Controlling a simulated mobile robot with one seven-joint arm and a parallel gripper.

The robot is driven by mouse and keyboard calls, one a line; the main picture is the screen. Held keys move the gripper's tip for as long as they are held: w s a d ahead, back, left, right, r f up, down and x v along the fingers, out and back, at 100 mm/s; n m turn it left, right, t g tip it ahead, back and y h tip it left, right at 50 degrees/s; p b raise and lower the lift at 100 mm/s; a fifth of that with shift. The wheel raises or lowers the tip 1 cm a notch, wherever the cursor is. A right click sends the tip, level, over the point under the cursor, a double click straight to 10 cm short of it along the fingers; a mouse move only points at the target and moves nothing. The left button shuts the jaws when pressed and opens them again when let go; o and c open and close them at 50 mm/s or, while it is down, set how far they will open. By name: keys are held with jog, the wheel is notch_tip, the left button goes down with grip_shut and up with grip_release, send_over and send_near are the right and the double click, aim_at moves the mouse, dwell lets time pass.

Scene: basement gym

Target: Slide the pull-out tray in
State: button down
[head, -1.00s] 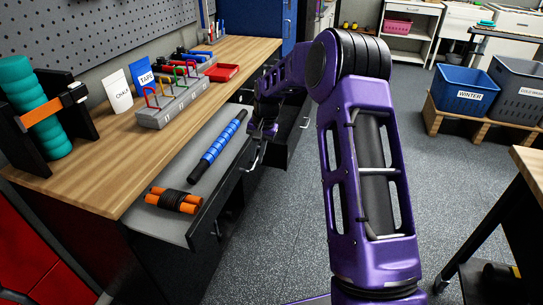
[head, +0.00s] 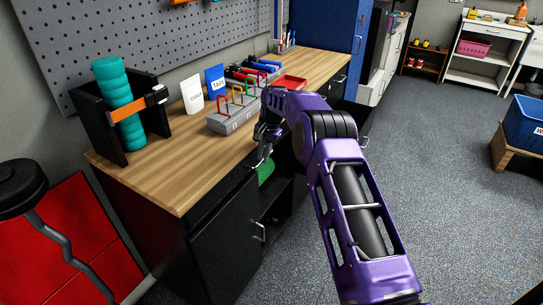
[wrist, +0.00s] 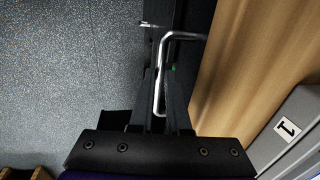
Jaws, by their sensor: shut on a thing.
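The pull-out tray's dark front (head: 232,187) lies close under the edge of the wooden workbench. None of its inside shows in the head view. In the wrist view the silver tray handle (wrist: 162,85) runs between my gripper's fingers. My gripper (wrist: 160,90) is shut on this handle. In the head view my gripper (head: 263,153) is at the bench's front edge, partly hidden by my arm. Whether a small gap stays at the tray front cannot be told.
An open shelf below shows a green thing (head: 266,172).

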jog(key=shift+w+a+r, duration=0.1)
jog(key=shift+w+a, duration=0.05)
jog(key=shift+a, duration=0.3)
jog(key=c, duration=0.9)
grip_release()
jog(key=s+d+b, duration=0.3)
jog(key=s+d, duration=0.4)
jog(key=d, duration=0.5)
jog(key=s+d+b, duration=0.3)
jog(key=s+d, duration=0.3)
jog(key=d, duration=0.5)
jog(key=shift+p+v, duration=1.1)
jog(key=shift+v, duration=4.1)
